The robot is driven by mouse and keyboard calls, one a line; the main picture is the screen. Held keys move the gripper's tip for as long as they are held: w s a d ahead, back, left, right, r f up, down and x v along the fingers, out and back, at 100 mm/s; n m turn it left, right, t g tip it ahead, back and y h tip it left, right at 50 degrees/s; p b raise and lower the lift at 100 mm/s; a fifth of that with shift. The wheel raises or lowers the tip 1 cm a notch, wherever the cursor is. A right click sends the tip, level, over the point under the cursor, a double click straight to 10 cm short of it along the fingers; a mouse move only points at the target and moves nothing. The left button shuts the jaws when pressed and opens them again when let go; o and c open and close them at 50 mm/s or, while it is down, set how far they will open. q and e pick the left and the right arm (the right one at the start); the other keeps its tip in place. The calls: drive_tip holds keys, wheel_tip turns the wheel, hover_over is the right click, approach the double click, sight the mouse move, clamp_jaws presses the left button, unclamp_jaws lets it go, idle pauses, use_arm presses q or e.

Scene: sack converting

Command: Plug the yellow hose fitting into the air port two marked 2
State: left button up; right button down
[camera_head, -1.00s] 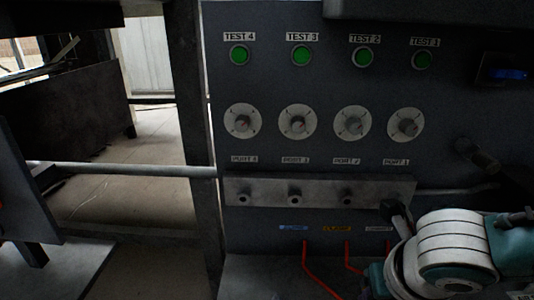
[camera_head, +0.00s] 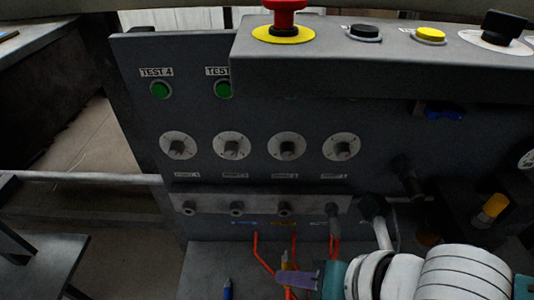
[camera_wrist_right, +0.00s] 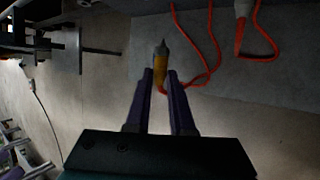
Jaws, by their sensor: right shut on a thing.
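My right gripper (camera_head: 290,277), with purple fingers, is shut on the yellow hose fitting (camera_head: 285,258) in front of the panel's lower part. In the right wrist view, the yellow fitting (camera_wrist_right: 161,74) sits between the fingertips (camera_wrist_right: 160,82), its grey tip pointing away from the gripper. Air port two (camera_head: 284,209) is the third stub from the left on the grey port strip, above the fitting in the head view. The fitting is apart from it. The port labels are small and dim now. My left gripper is not in view.
Red hoses (camera_head: 257,250) hang below the strip. A blue fitting (camera_head: 227,287) stands lower left. The rightmost port (camera_head: 332,210) appears to have a fitting on it. A control box (camera_head: 350,65) with a red emergency button (camera_head: 285,15) overhangs the panel.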

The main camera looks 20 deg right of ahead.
drive_tip(key=shift+w+d+b, duration=0.25)
drive_tip(key=shift+w+b, duration=0.15)
drive_tip(key=shift+w, duration=0.55)
drive_tip(key=shift+w+d+b, duration=0.2)
drive_tip(key=shift+w+b, duration=0.15)
drive_tip(key=shift+w, duration=0.6)
drive_tip(key=shift+w+d+b, duration=0.25)
drive_tip(key=shift+w+b, duration=0.15)
drive_tip(key=shift+w, duration=0.55)
drive_tip(key=shift+w+d+b, duration=0.3)
drive_tip(key=shift+w+b, duration=0.1)
drive_tip(key=shift+w, duration=0.55)
idle(0.4)
drive_tip(key=c, duration=0.7)
unclamp_jaws()
